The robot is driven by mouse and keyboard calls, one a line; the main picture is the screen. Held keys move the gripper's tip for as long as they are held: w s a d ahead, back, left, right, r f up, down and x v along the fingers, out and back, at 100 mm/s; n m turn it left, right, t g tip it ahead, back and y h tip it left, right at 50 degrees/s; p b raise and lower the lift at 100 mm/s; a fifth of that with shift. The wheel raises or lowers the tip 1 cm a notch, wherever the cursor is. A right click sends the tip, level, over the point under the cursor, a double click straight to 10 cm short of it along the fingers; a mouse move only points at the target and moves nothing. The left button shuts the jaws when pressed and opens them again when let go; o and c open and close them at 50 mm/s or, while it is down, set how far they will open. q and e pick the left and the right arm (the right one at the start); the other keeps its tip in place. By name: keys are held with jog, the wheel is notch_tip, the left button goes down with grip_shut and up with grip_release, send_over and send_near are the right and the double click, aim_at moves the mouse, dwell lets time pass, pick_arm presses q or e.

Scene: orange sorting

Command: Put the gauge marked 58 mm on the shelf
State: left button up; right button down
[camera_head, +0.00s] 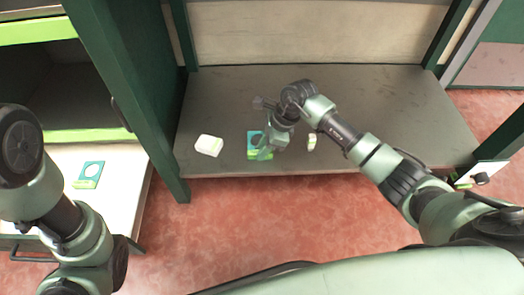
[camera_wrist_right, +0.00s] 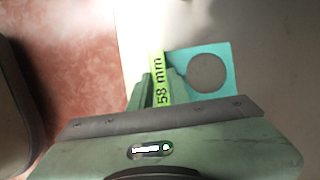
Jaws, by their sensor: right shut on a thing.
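The gauge marked 58 mm (camera_head: 253,151) is a teal plate with a round hole and a yellow-green label strip. In the right wrist view the label (camera_wrist_right: 158,60) reads "58 mm". My right gripper (camera_head: 266,152) is shut on the label end of the gauge; it also shows in the right wrist view (camera_wrist_right: 160,88). The gauge is over the front part of the grey-brown shelf (camera_head: 385,110); I cannot tell whether it touches the board. My left gripper is not in view; only my left arm shows.
A white block (camera_head: 209,145) and a small white-and-green item (camera_head: 311,143) are on the shelf, left and right of the gauge. Another teal gauge (camera_head: 90,170) lies on the white surface (camera_head: 125,185) at left. A dark green post (camera_head: 130,85) stands between.

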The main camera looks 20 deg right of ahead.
jog(key=shift+f, duration=0.15)
jog(key=c, duration=1.3)
grip_release()
jog(key=shift+c, duration=0.2)
